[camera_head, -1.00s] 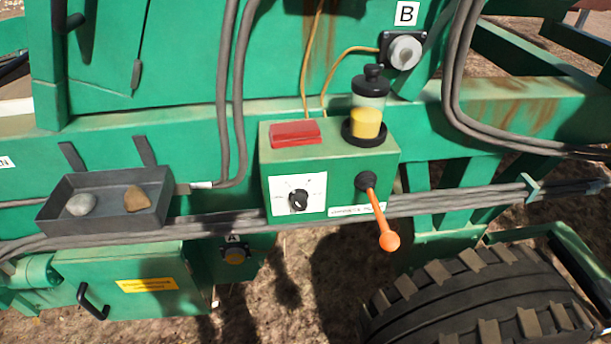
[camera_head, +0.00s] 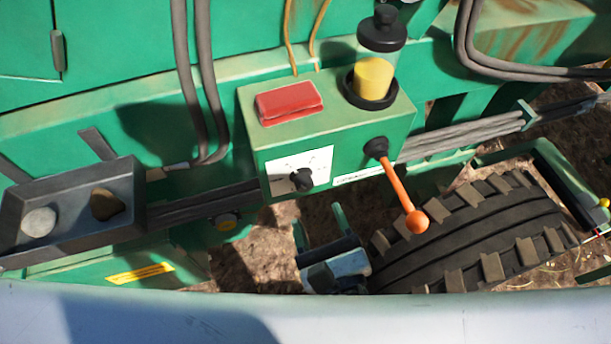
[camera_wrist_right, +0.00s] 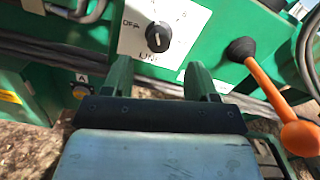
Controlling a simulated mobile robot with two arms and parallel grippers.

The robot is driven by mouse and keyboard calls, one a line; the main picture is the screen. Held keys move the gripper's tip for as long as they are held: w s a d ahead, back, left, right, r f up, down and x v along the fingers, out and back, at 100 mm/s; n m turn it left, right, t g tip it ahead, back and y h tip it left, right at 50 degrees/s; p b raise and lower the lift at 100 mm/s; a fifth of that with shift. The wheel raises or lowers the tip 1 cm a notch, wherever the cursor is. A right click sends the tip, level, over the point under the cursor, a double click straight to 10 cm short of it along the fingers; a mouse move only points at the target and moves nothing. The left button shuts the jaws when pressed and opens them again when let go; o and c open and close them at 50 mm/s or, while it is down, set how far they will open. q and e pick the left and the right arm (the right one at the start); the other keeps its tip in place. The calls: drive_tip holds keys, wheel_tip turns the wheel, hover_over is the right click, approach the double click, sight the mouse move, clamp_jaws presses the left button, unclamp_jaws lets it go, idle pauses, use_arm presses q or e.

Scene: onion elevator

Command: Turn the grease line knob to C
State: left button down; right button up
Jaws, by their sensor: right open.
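The small black knob (camera_head: 302,180) sits on a white label plate (camera_head: 283,166) on the front of a green control box (camera_head: 330,130). In the right wrist view the knob (camera_wrist_right: 158,37) shows above my fingers, with a pale pointer mark running roughly up and down; the plate's lettering is only partly readable. My right gripper (camera_head: 319,226) is below the box in the head view. It is open and empty, its two green fingers apart and pointing up toward the knob, not touching it. My left gripper is not in view.
An orange-tipped lever (camera_head: 403,195) sticks out right of the knob. A red block (camera_head: 289,101) and a grease jar (camera_head: 373,80) are on top of the box. A grey tray (camera_head: 75,235) with two stones is at left, a tyre (camera_head: 470,245) at lower right.

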sight(306, 189)
drive_tip(key=x, duration=0.7)
drive_tip(key=shift+w+a+f, duration=0.1)
drive_tip(key=shift+w+f, duration=0.05)
drive_tip(key=c, duration=0.9)
